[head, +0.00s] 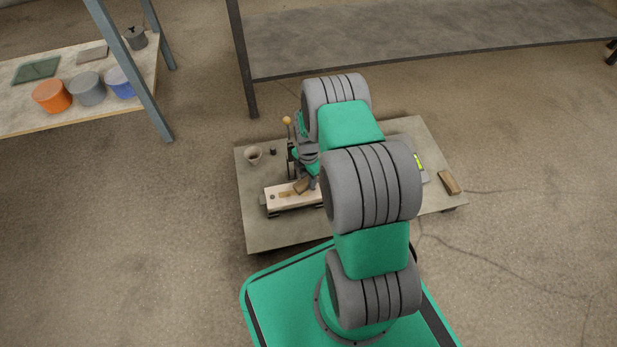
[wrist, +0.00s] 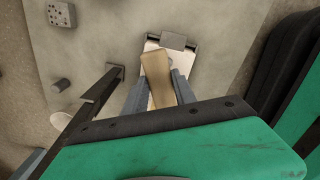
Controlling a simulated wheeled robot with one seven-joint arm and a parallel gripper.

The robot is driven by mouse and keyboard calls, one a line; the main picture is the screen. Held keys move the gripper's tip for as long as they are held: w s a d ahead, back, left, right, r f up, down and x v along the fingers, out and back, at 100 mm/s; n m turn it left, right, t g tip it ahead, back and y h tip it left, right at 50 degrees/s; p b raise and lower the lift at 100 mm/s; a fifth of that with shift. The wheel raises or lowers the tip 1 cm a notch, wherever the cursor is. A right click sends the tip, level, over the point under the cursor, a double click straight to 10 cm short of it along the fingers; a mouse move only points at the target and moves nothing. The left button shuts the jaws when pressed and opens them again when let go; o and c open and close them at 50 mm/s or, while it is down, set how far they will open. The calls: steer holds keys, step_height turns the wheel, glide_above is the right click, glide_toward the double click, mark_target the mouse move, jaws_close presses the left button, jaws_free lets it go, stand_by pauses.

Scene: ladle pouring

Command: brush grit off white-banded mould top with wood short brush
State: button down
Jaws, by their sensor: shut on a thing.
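My gripper (wrist: 160,88) is shut on the wood short brush (wrist: 157,72), with one grey finger on each side of it. In the head view the brush (head: 302,186) shows as a small brown piece just over the mould. The mould (head: 307,198) is a long pale block with a dark hole near its left end, lying on the low table. Its pale top (wrist: 149,47) also shows past the brush in the wrist view, with a grey metal piece at its end. My arm hides the mould's right part. I cannot make out grit, a white band, or whether the brush touches the top.
A dark upright with a wooden knob (head: 287,120) stands close behind the mould. A brown block (head: 449,182) lies at the right. The low table's front left (head: 262,233) is clear.

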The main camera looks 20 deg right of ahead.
steer(key=shift+f, duration=0.35)
steer(key=shift+r, duration=0.1)
